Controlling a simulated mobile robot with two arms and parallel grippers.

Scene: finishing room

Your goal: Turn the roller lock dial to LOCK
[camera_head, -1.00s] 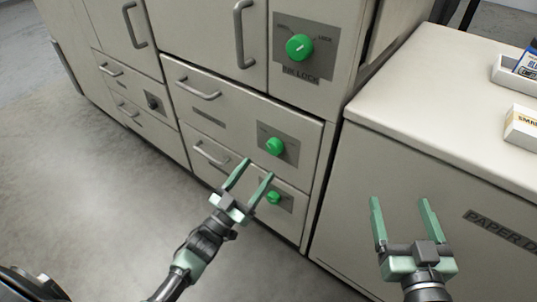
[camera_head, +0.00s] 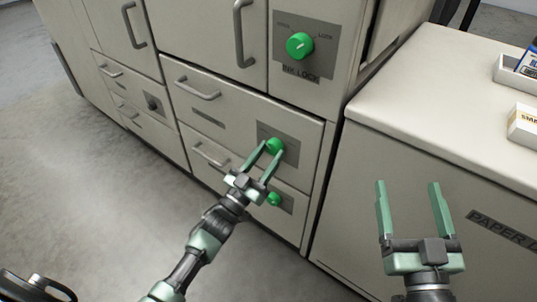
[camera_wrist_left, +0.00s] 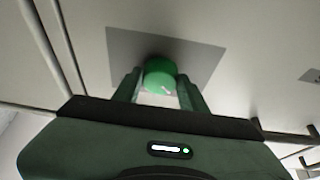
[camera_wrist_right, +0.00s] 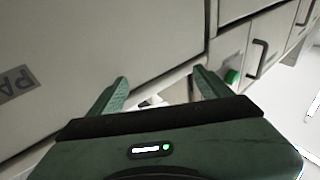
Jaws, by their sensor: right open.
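The middle green dial (camera_head: 274,146) sits on a grey plate (camera_head: 291,147) on a cabinet drawer; its lettering is too small to read, so I cannot confirm that it is the roller lock dial. My left gripper (camera_head: 272,148) has its fingers on either side of this dial. In the left wrist view the dial (camera_wrist_left: 160,73) fills the gap between the fingertips (camera_wrist_left: 159,80), which appear to touch its sides. A white mark shows at its lower right edge. My right gripper (camera_head: 409,185) is open and empty in front of the right cabinet.
A larger green dial (camera_head: 299,46) labelled INK LOCK is above, and a smaller green dial (camera_head: 274,199) is below. Drawer handles (camera_head: 198,89) stick out to the left. A white counter (camera_head: 440,90) holds small boxes at right.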

